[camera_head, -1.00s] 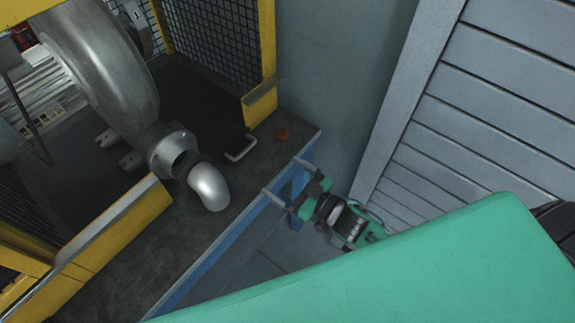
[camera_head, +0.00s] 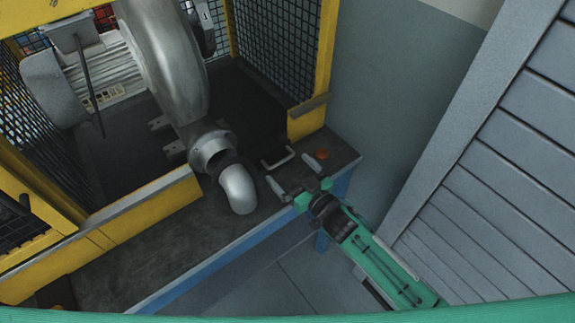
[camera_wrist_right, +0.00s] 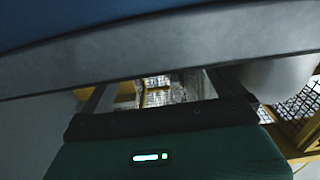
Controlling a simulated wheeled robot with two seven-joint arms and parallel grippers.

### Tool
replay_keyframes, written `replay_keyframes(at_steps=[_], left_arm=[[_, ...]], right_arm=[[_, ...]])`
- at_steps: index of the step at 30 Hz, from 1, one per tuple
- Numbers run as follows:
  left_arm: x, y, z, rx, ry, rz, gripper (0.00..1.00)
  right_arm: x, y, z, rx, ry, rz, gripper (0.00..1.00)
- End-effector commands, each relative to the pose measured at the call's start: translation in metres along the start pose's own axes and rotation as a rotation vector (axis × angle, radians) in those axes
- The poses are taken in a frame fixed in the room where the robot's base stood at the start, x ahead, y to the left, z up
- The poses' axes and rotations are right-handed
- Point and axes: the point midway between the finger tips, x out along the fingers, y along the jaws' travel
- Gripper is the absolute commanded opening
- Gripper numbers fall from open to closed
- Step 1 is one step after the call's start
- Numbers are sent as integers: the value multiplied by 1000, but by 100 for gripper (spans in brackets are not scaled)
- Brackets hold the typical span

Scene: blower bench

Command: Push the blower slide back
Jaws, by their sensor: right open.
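The grey metal blower (camera_head: 175,75), with its motor (camera_head: 95,80), stands on a dark base inside the yellow-framed cage. Its round outlet flange (camera_head: 208,150) faces the front of the bench. A pale U-shaped handle (camera_head: 278,160) sits at the base's front edge, right of the flange. My right gripper (camera_head: 292,175) is open and empty at the bench's front right edge, its two fingers spread just in front of the handle, apparently apart from it. The right wrist view shows the two fingers (camera_wrist_right: 160,92) apart below a grey edge. My left gripper is not in view.
A silver pipe elbow (camera_head: 237,190) stands on the bench top (camera_head: 165,235), left of my right gripper. A red-orange knob (camera_head: 322,154) lies right of the handle. A yellow post (camera_head: 318,70) rises behind. Grey slatted panelling (camera_head: 500,170) stands at the right.

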Motion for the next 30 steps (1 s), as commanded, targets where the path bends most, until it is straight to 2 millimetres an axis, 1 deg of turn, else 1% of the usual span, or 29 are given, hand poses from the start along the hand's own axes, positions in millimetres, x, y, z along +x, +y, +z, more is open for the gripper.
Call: replay_keyframes(at_steps=[1,3,6,15,16,20,21,24,27,30], left_arm=[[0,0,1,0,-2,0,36],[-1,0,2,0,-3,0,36],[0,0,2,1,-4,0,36],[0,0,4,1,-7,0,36],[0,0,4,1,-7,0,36],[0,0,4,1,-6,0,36],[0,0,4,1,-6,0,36],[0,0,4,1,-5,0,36],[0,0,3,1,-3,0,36],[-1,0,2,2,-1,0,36]], right_arm=[[7,0,0,0,0,0,100],[14,0,0,0,0,0,100],[19,0,0,0,0,0,100],[22,0,0,0,-1,0,100],[22,0,0,0,-1,0,98],[22,0,0,0,-1,0,72],[22,0,0,0,-1,0,65],[21,0,1,0,-1,0,47],[24,0,0,0,0,0,47],[34,0,0,1,1,1,47]])
